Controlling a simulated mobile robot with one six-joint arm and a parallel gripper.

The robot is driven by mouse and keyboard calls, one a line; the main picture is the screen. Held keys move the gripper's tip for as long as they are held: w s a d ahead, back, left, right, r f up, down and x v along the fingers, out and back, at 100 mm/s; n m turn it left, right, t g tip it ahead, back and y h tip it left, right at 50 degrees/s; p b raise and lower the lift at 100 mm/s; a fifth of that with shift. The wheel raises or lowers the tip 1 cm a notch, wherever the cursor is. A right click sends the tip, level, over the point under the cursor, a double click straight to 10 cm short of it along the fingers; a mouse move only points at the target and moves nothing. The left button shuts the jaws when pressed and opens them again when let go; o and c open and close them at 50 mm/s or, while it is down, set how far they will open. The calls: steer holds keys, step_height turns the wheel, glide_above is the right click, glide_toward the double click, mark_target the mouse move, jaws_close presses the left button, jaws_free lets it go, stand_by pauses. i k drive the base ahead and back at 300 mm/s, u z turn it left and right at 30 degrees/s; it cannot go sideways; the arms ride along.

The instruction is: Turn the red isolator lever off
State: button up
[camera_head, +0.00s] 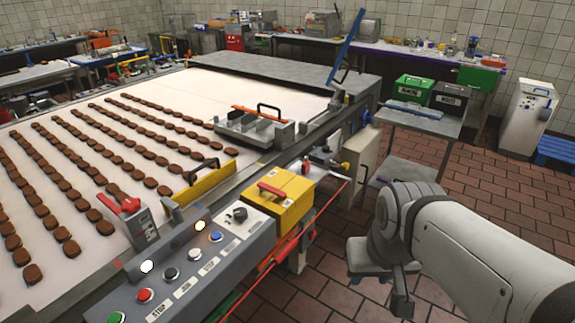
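The lever slants across the top of the box. I cannot read any markings on it. My arm comes in from the right edge, and my gripper (386,282) points down over the tiled floor, right of the control panel. It is well apart from the lever. Its fingers are mostly hidden by my wrist, so its opening does not show.
A grey control panel (220,265) with buttons and lamps stands between lever and arm. A yellow box (285,212) with a red handle (272,190) and a yellow guard (210,183) are close by. Rows of brown biscuits lie on the conveyor (205,100). Floor around my gripper is clear.

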mark_target(262, 186)
steer(key=u, duration=0.15)
steer(key=i, duration=0.9)
steer(key=z, duration=0.1)
